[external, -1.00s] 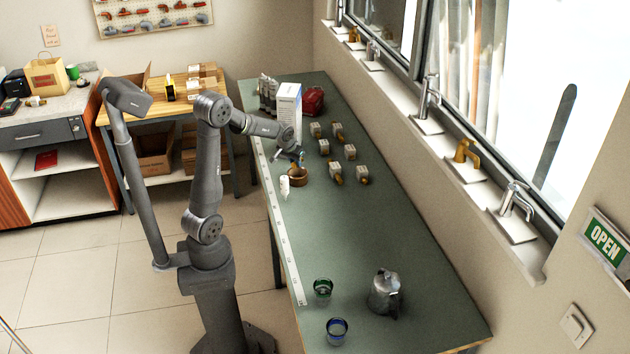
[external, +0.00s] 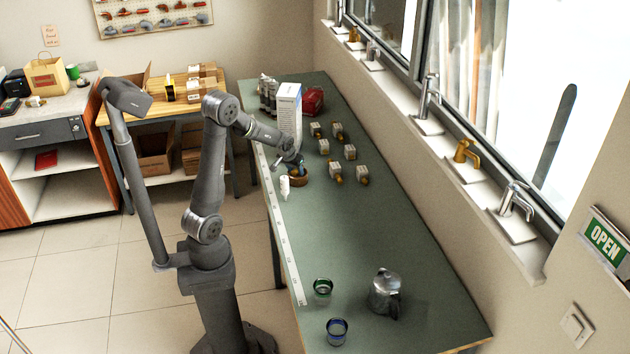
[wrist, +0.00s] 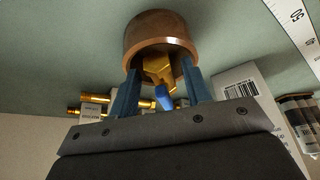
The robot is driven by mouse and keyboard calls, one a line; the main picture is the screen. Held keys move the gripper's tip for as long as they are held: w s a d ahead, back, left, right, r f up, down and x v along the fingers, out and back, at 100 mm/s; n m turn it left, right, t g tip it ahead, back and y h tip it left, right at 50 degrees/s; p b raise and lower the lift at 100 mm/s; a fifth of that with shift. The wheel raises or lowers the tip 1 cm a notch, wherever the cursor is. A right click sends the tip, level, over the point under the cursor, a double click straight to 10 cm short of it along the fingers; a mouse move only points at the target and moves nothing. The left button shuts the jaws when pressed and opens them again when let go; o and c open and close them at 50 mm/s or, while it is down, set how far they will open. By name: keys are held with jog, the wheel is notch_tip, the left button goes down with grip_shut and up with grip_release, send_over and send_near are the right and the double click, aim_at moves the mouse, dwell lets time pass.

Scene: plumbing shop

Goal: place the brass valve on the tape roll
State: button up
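The tape roll (external: 299,181) is a brown ring lying on the green bench; it also shows at the top of the wrist view (wrist: 155,27). The brass valve (wrist: 157,68), with a blue handle, is at the roll's opening in the wrist view. Whether it rests on the rim or inside the ring is hard to tell. My gripper (external: 298,166) is low over the roll. Its blue fingers (wrist: 160,72) stand apart on both sides of the valve, with visible gaps between them and the brass. The valve's far side is hidden.
A small white bottle (external: 285,187) stands close to the roll. A tall white box (external: 288,112) is behind it. Several small boxes with brass fittings (external: 336,172) are to the right. Glasses (external: 323,287) and a metal pot (external: 383,293) are at the near end; mid-bench is clear.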

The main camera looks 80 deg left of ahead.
jog(key=shift+r, duration=0.25)
jog(key=v, duration=1.1)
jog(key=shift+d+r, duration=0.15)
jog(key=shift+r, duration=0.2)
jog(key=shift+s, duration=0.1)
jog(key=x, duration=1.1)
jog(key=shift+f, duration=0.35)
jog(key=shift+w+a, duration=0.2)
jog(key=shift+r, duration=1.4)
